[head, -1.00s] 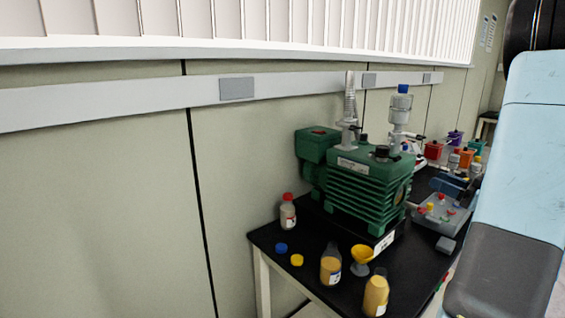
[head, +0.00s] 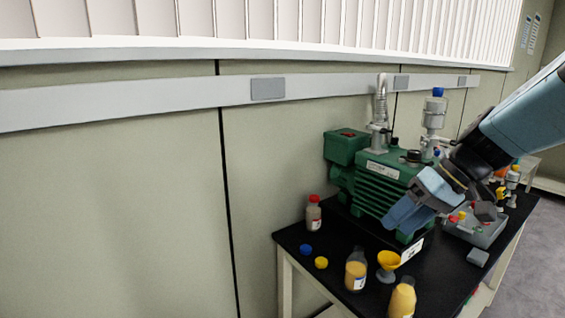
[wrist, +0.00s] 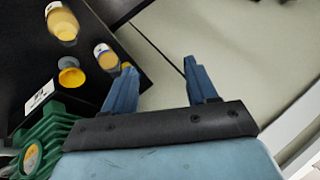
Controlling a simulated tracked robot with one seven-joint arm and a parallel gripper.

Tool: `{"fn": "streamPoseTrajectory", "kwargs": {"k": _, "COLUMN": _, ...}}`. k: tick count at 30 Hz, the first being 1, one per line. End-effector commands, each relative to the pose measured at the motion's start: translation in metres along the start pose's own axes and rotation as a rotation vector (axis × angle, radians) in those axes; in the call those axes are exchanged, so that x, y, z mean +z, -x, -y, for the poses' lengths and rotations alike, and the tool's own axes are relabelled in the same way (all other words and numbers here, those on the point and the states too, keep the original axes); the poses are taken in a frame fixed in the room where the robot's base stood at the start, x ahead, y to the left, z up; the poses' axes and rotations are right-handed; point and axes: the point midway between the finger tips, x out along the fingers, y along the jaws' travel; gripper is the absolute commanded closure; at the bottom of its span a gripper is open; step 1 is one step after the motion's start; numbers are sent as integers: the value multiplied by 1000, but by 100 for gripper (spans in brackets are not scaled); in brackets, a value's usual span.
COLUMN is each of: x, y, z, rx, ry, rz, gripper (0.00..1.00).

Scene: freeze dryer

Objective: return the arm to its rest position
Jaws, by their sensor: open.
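My gripper (wrist: 160,85) shows in the wrist view with its two blue fingers apart and nothing between them. In the head view my gripper (head: 398,222) hangs from the arm at the right, in front of the green pump (head: 385,180), with its fingers pointing down and left. The arm crosses in from the right edge. From this angle I cannot tell how far the fingers are from the pump.
A black bench (head: 345,300) holds a red-capped bottle (head: 313,213), two bottles with yellowish contents (head: 355,272), a yellow funnel (head: 388,262), loose blue and yellow caps (head: 321,262), and a grey tray (head: 480,232). The wall stands behind. Floor (head: 540,240) is clear at right.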

Motion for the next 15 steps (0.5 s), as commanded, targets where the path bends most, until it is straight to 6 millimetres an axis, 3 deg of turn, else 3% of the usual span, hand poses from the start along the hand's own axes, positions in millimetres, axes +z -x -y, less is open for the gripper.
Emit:
{"fn": "streamPoseTrajectory", "kwargs": {"k": 7, "x": 26, "y": 6, "z": 19, "rx": 298, "ry": -84, "rz": 15, "gripper": 43}}
{"fn": "streamPoseTrajectory", "kwargs": {"k": 15, "x": 37, "y": 27, "z": 30, "rx": 556, "ry": -149, "rz": -144, "gripper": 43}}
